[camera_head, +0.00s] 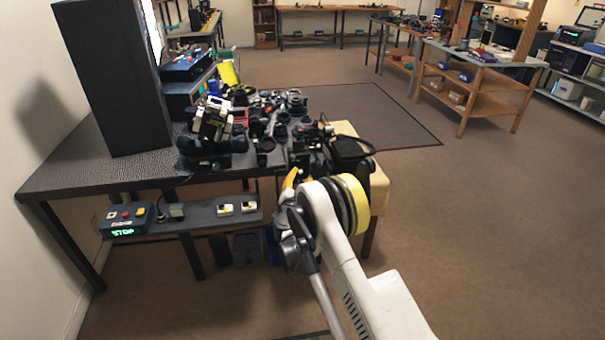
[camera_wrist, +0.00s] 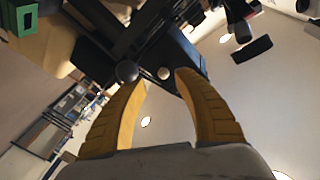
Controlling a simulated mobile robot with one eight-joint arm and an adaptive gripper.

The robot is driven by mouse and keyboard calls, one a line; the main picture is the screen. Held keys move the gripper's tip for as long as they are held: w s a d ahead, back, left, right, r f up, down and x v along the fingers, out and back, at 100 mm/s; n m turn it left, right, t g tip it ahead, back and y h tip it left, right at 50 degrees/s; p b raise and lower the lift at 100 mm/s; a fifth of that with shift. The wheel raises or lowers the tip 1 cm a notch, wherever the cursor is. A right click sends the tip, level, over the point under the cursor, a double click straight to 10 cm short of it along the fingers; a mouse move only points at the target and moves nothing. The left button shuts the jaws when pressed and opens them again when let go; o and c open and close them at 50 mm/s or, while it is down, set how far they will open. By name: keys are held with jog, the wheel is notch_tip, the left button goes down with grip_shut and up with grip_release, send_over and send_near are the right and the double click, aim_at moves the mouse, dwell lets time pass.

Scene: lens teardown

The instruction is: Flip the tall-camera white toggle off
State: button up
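My gripper (camera_wrist: 162,80) is open in the wrist view, its two yellow fingers apart with nothing between them. Just beyond the fingertips is the edge of a dark box-like body (camera_wrist: 178,48). It bears a round dark knob (camera_wrist: 127,71) near the left fingertip and a small pale round knob (camera_wrist: 164,73) in line with the gap. I cannot tell whether the pale knob is the white toggle, or whether contact is made. In the head view my gripper (camera_head: 289,184) is partly hidden by my arm, beside black camera gear (camera_head: 310,155) at the table's right end.
The dark table (camera_head: 80,172) holds a tall black panel (camera_head: 113,75), a white-and-black device (camera_head: 213,118) and many lenses. A lower shelf carries a STOP box (camera_head: 126,219) and two small pale switches (camera_head: 225,209). A black bag-like item (camera_head: 350,148) lies close right. Floor to the right is free.

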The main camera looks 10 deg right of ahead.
jog(key=v, duration=0.9)
jog(key=a+r+n+t+y, duration=0.1)
jog(key=a+r+n+y, duration=0.15)
jog(key=r, duration=0.75)
jog(key=a+r+n+t+y, duration=0.1)
jog(key=r+n+y, duration=0.2)
jog(key=r, duration=0.7)
jog(key=s+a+r+n+g+y, duration=0.2)
jog(key=s+r+n+y, duration=0.3)
jog(key=s+r, duration=0.45)
jog(key=s+d+f+g+h, duration=0.1)
jog(key=s+d+f+g, duration=0.2)
jog(key=s, duration=0.8)
jog(key=s+d+f+g+h, duration=0.1)
jog(key=s+d+f+g, duration=0.2)
jog(key=s, duration=0.8)
jog(key=s+d+f+g+h, duration=0.2)
jog(key=s+d+f+g, duration=0.1)
jog(key=s, duration=0.8)
jog(key=d+f, duration=0.1)
jog(key=d, duration=0.1)
jog(key=shift+d+g, duration=0.3)
jog(key=shift+g, duration=0.1)
